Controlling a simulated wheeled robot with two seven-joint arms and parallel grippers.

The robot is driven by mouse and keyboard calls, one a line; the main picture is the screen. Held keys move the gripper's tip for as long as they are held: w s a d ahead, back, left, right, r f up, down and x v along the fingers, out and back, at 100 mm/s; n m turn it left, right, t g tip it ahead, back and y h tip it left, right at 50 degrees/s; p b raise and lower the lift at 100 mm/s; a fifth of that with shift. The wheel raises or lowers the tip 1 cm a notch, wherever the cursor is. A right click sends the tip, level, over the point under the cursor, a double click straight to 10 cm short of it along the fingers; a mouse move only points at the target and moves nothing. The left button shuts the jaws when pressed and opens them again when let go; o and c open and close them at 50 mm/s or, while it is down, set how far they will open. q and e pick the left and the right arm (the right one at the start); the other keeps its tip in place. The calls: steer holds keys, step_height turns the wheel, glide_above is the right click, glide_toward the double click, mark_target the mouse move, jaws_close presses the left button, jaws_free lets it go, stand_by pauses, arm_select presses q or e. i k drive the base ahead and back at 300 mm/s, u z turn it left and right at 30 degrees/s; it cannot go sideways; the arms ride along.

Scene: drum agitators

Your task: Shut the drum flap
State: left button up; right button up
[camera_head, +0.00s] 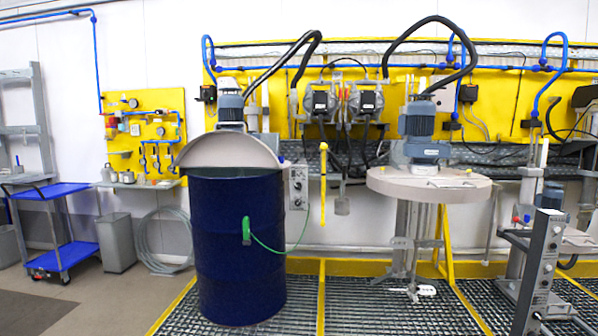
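A dark blue drum (240,252) stands upright on the floor grating left of the middle. Its beige half-round flap (228,150) stands raised at the top of the drum, so the flap is open. The front part of the drum top shows as a dark opening below the flap. A green clamp (246,230) sits on the drum's front side, with a thin green cable running off to the right. Neither of my grippers is in view.
A second agitator with a round beige lid (428,184) and a grey motor (416,127) hangs to the right, without a drum under it. A grey post frame (541,268) stands at the lower right. A blue cart (68,255) is at the left. Floor in front of the cart is clear.

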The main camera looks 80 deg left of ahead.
mark_target(216, 148)
steer(key=z, duration=0.4)
steer(key=k, duration=0.2)
steer(key=u, duration=2.65)
steer(key=i, duration=1)
steer(key=u, duration=0.8)
steer(key=i, duration=0.4)
steer(key=u, duration=0.1)
